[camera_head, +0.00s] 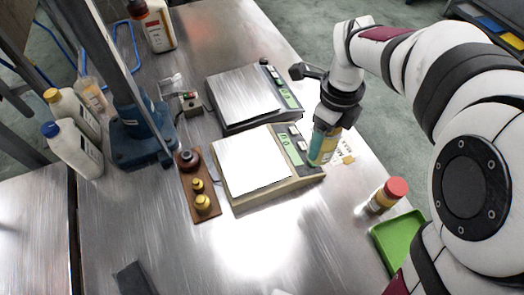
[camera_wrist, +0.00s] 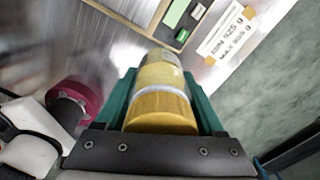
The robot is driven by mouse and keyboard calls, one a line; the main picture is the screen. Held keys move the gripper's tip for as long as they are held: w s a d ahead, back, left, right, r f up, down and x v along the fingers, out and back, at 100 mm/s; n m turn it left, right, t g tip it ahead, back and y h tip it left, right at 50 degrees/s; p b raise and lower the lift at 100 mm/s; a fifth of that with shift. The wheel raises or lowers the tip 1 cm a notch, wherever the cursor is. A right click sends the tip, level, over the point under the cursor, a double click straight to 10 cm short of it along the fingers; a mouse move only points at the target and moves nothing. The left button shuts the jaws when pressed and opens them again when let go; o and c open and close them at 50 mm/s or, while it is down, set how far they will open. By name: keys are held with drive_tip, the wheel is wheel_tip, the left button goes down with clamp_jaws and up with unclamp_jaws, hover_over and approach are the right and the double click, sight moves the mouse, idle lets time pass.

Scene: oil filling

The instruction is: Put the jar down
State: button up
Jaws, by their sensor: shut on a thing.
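My gripper (camera_head: 322,146) is shut on a jar (camera_wrist: 160,104) with a yellow band and lid, seen between its green fingers in the wrist view. In the head view the jar (camera_head: 330,150) is mostly covered by the teal fingers. It is by the right end of the front scale (camera_head: 262,195), near a taped paper label (camera_head: 345,160). The label also shows in the wrist view (camera_wrist: 228,32). The jar's far end is hard to make out, and I cannot tell whether it touches the table.
A red-capped jar (camera_head: 386,194) stands to the right beside a green tray (camera_head: 398,243). A second scale (camera_head: 243,98) is behind the front one. Weights stand on a wooden board (camera_head: 201,190). A blue stand (camera_head: 140,135) and white bottles (camera_head: 75,150) are at left. The front table is mostly clear.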

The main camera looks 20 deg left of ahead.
drive_tip(key=a+f, duration=0.2)
drive_tip(key=a, duration=0.2)
drive_tip(key=s+a+f, duration=0.1)
drive_tip(key=a+f, duration=0.2)
drive_tip(key=a, duration=0.1)
drive_tip(key=s+a+f, duration=0.1)
drive_tip(key=a+f, duration=0.2)
drive_tip(key=a, duration=0.2)
drive_tip(key=shift+s+a+f, duration=0.1)
drive_tip(key=shift+f, duration=0.35)
